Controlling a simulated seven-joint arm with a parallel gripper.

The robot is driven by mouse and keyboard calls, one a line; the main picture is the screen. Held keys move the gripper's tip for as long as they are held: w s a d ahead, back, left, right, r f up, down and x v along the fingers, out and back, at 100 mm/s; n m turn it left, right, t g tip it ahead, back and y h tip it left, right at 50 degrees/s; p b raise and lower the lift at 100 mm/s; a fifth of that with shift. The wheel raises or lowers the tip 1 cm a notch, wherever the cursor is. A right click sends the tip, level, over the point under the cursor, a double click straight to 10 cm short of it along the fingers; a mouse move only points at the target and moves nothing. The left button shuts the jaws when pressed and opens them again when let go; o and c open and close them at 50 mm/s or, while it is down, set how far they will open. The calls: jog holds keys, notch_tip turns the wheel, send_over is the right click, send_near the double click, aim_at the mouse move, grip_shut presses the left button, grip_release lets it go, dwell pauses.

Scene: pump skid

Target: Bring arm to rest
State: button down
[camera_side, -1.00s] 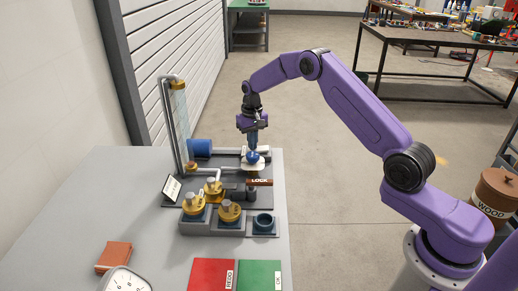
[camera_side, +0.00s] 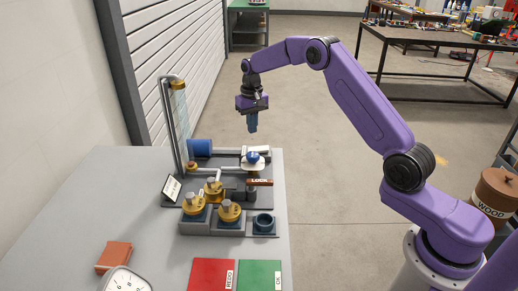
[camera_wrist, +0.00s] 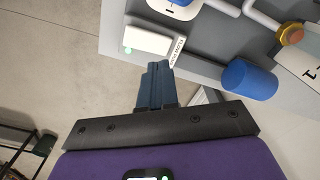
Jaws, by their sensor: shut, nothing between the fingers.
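My purple arm holds my gripper (camera_side: 252,127) in the air above the back right of the pump skid (camera_side: 235,224). The gripper's blue fingers (camera_wrist: 154,85) are closed together with nothing between them. Below them, clear of the fingertips, is a blue-topped knob (camera_side: 252,157) on a white base, behind the brown LOCK label (camera_side: 259,182). In the wrist view the fingers show over the skid's edge and the floor, with a white block (camera_wrist: 147,39) close by.
Several brass-and-blue fittings (camera_side: 229,211) sit in front. Red (camera_side: 212,274) and green (camera_side: 259,275) pads lie on the grey table (camera_side: 130,205). Open floor is to the right.

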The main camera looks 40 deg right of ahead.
jog(key=shift+r, duration=0.25)
jog(key=s+a+r+n, duration=0.4)
jog(key=s+a, duration=0.4)
jog(key=s, duration=0.2)
jog(key=s+a+r+n, duration=0.45)
jog(key=s+a, duration=0.35)
jog(key=s, duration=0.2)
jog(key=s+d+n, duration=0.3)
jog(key=s, duration=1)
jog(key=s+d+n, duration=0.2)
jog(key=s+n, duration=0.2)
jog(key=s, duration=0.9)
jog(key=shift+s+d+f, duration=0.3)
jog(key=shift+d+f, duration=0.1)
jog(key=shift+f, duration=0.05)
